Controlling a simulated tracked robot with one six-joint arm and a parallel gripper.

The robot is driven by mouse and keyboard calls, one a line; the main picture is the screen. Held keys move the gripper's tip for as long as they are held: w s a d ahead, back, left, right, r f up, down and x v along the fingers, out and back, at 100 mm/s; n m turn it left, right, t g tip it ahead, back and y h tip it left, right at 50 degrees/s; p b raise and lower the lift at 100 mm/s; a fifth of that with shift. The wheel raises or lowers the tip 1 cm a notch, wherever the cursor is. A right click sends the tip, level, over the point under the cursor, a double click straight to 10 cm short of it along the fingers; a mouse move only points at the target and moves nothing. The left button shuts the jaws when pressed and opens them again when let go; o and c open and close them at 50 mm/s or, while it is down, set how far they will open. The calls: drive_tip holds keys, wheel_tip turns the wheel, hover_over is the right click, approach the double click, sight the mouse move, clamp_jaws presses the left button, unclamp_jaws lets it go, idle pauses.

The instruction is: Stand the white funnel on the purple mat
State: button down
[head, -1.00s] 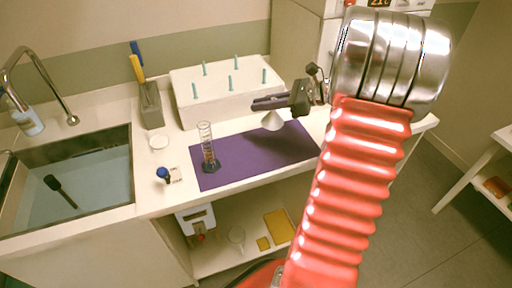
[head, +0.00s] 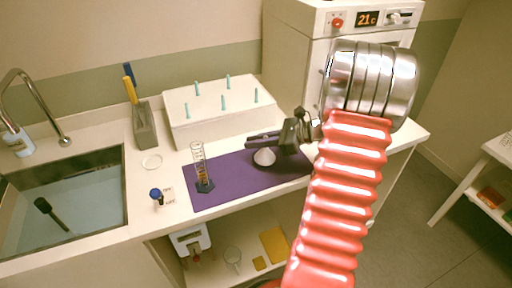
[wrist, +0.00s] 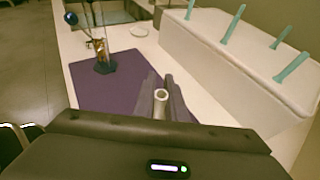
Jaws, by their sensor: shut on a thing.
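The white funnel (head: 264,157) is at the right part of the purple mat (head: 228,188), wide end down and spout up. My gripper (head: 262,142) is shut on its spout from the right. In the wrist view the spout's open top (wrist: 160,96) shows between the fingers. The cone is hidden there by my gripper. In the head view the cone's lower rim is at or very near the mat; I cannot tell whether it touches. The purple mat also shows in the wrist view (wrist: 95,85).
A graduated cylinder (head: 199,165) stands on the mat's left part. A white peg block (head: 215,115) with teal pegs is behind the mat. The sink (head: 75,200) is farther left.

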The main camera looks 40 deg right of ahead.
drive_tip(key=shift+f, duration=1.3)
drive_tip(key=shift+f, duration=0.1)
drive_tip(key=c, duration=1.8)
unclamp_jaws()
drive_tip(key=shift+s, duration=0.1)
drive_tip(key=v, duration=1.2)
